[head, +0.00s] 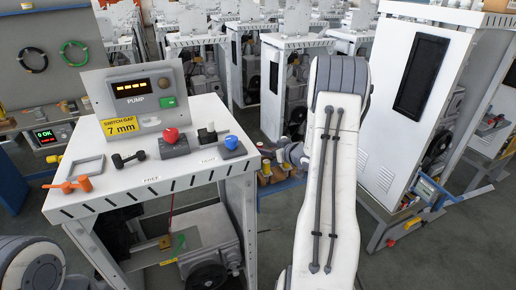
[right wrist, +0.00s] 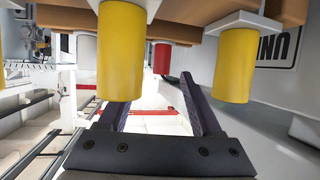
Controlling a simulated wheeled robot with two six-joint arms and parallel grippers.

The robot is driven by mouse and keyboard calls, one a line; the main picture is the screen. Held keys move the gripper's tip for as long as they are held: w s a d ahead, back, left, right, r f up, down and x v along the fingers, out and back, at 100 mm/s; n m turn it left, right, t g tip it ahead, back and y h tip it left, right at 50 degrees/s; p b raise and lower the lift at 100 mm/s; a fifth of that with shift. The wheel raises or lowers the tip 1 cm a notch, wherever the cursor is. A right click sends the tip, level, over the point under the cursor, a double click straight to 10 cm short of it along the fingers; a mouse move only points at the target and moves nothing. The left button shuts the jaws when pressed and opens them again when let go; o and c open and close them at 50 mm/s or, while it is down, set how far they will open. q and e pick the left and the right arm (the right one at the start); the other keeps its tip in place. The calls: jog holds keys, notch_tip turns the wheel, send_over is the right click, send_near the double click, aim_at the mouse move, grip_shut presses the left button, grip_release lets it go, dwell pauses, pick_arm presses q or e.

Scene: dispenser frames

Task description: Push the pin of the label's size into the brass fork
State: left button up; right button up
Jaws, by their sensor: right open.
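The yellow label (head: 120,126) under the grey display box reads "SWITCH GAP 7 mm". A small brass-coloured piece (head: 165,242) is on the lower shelf; I cannot tell if it is the fork. In the right wrist view, yellow cylinders (right wrist: 121,52) (right wrist: 235,66), a white one (right wrist: 87,58) and a red one (right wrist: 162,58) stick out from a brown rack (right wrist: 180,14); they may be pin handles, and no sizes are readable. My right gripper (right wrist: 160,104) is open and empty, with its fingers near the cylinders. In the head view my right arm mostly hides it. My left gripper is out of view.
The white table holds the display box (head: 140,92), a red knob (head: 171,135), a blue knob (head: 231,143), a black lever (head: 128,159) and an orange handle (head: 72,185). A tall white cabinet (head: 418,95) stands right of my right arm. White machines fill the back.

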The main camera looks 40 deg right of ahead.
aim_at(262, 147)
jog(key=shift+x, duration=1.5)
jog(key=shift+a, duration=0.15)
grip_shut()
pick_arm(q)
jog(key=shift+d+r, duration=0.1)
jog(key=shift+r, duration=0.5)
pick_arm(e)
jog(key=shift+r, duration=0.1)
jog(key=shift+r, duration=0.45)
pick_arm(q)
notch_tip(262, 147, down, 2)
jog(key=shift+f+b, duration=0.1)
jog(key=shift+b, duration=0.75)
pick_arm(e)
jog(key=s+d+r, duration=0.5)
jog(key=s+r, duration=0.5)
jog(key=shift+d, duration=0.35)
